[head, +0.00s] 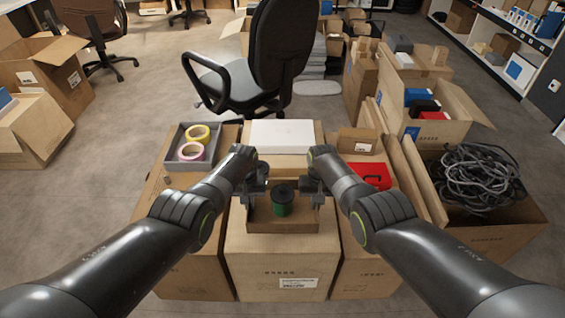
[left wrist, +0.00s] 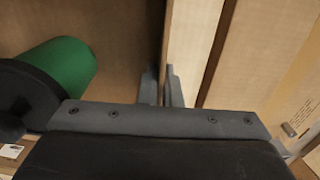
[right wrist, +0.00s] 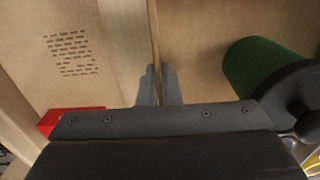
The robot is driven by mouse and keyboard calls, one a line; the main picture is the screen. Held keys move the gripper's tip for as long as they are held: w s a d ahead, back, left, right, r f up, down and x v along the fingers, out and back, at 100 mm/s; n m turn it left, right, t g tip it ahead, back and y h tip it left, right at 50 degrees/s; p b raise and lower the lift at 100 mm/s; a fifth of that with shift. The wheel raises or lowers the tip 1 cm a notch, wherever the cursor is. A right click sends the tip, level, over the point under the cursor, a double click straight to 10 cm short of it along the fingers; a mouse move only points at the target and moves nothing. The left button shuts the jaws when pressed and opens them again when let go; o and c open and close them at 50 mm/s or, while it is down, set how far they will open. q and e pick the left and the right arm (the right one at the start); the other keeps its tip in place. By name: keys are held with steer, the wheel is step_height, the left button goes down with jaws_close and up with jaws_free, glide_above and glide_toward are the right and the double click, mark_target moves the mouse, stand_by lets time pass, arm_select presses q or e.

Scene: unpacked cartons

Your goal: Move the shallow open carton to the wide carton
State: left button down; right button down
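The shallow open carton (head: 283,226) is a low brown tray at the front middle, holding a green roll (head: 281,205) with a black end. It is on or just above a tall labelled carton (head: 280,265); I cannot tell if they touch. My left gripper (head: 257,190) is shut on its left wall, which passes between the fingers in the left wrist view (left wrist: 162,88). My right gripper (head: 310,190) is shut on its right wall, likewise in the right wrist view (right wrist: 158,85). I cannot tell for sure which carton is the wide one.
A white box (head: 283,135) lies on cardboard behind the shallow carton. A grey tray (head: 177,159) with yellow and pink tape rolls stands on the left carton. A red box (head: 372,175) and a small brown box (head: 357,141) lie right. A carton of black cables (head: 500,235) stands far right.

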arm_select(q)
steer(key=shift+w+r, duration=0.1)
steer(key=shift+w, duration=0.25)
arm_select(e)
steer(key=shift+w+r, duration=0.1)
steer(key=shift+w, duration=0.25)
arm_select(q)
steer(key=shift+s+a+r, duration=0.1)
steer(key=shift+s, duration=0.1)
arm_select(e)
steer(key=shift+s+r, duration=0.1)
steer(key=shift+s, duration=0.1)
arm_select(q)
steer(key=shift+f, duration=0.25)
arm_select(e)
steer(key=shift+f, duration=0.25)
